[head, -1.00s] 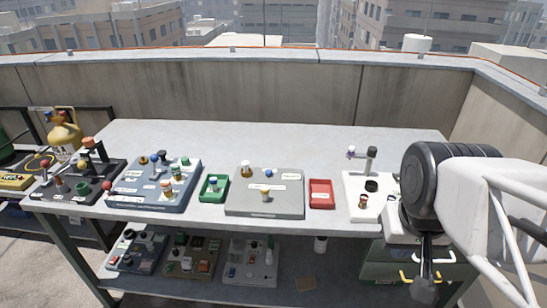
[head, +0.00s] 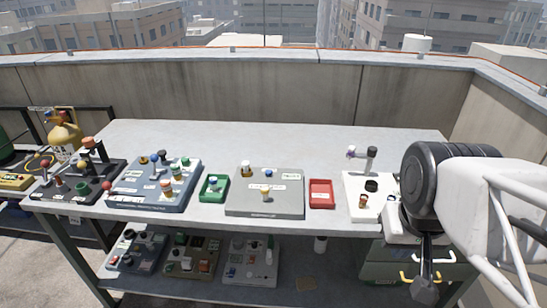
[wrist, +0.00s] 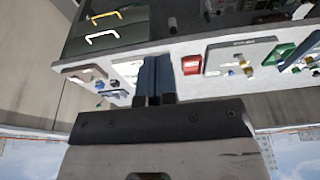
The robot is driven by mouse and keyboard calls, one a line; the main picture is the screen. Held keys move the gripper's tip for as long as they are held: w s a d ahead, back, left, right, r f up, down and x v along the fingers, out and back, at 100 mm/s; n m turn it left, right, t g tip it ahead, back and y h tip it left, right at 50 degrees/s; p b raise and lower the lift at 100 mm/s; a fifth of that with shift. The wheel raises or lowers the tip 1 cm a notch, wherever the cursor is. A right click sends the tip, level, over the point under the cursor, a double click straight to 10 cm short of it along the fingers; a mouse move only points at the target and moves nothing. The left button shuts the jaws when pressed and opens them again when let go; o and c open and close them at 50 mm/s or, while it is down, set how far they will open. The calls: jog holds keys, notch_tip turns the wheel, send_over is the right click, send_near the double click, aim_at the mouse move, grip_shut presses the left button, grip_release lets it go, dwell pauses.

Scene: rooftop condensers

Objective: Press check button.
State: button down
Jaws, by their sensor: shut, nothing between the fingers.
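My gripper (wrist: 155,62) is shut and empty, its two blue-grey fingers side by side in the wrist view, apart from any button as far as I can see. Several control panels stand on the bench: a grey panel (head: 237,207) with a blue button (head: 268,173) and a yellow-topped knob (head: 265,191), a blue-grey panel (head: 125,198) at left, a black panel (head: 62,197) at far left, and a white panel (head: 354,207) at right, partly hidden by my arm. Their small labels are unreadable, so I cannot tell which control is the check button.
A green tray (head: 204,198) and a red tray (head: 321,205) flank the grey panel. More panels lie on the lower shelf. A green drawer box (head: 385,268) stands under the bench at right. The bench back (head: 260,140) is clear; a parapet wall (head: 220,95) stands behind.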

dwell(0.4)
jog(key=w+a+r+h, duration=0.2)
jog(key=w, duration=1.3)
jog(key=t+h, duration=0.4)
jog(key=h, duration=0.1)
send_over(267, 171)
notch_tip(267, 171, down, 14)
jog(key=shift+w+r, duration=0.1)
jog(key=shift+w, duration=0.1)
jog(key=shift+f, duration=4.35)
